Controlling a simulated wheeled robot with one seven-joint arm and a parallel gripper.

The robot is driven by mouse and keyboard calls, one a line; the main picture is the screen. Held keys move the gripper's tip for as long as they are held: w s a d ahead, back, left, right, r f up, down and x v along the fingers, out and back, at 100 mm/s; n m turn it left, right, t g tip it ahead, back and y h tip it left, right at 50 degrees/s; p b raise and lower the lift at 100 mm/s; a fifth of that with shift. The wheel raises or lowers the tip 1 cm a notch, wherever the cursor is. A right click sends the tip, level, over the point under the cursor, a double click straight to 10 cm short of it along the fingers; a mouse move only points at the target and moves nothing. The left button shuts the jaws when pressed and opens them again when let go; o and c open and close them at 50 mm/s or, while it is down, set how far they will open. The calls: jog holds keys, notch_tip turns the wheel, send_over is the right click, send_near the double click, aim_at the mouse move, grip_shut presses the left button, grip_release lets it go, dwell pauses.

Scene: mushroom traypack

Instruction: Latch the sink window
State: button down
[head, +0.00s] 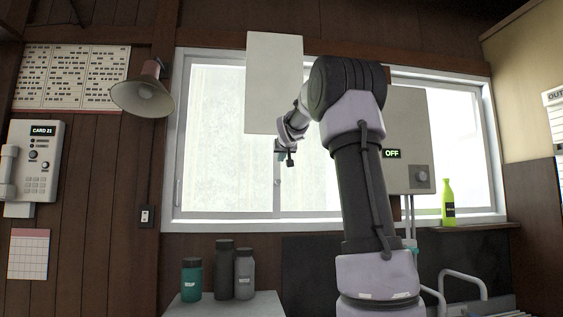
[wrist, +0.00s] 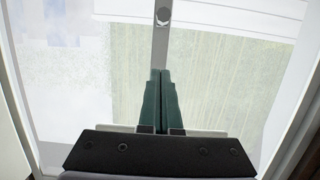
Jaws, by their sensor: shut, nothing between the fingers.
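The sink window (head: 228,215) is a wide white-framed sliding window behind my arm in the head view. Its middle upright (wrist: 160,45) runs up the wrist view, with a round grey knob-like piece (wrist: 164,15) on it, probably the latch. I cannot tell whether it is latched. My gripper (head: 283,158) is in front of the glass near the middle upright. In the wrist view its green fingers (wrist: 159,72) are together and empty, pointing at the upright below the round piece. I cannot tell whether they touch the upright. My arm hides part of the window's right half.
A pale flat panel (head: 273,65) hangs in front of the window, just above my gripper. A grey box reading OFF (head: 409,125) is right of my arm. A yellow-green bottle (head: 448,205) stands on the sill; several dark bottles (head: 224,270) stand below. A lamp (head: 143,95) is left.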

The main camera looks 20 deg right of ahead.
send_over(278, 182)
jog(key=s, duration=0.1)
jog(key=f, duration=0.2)
jog(key=shift+f, duration=1.9)
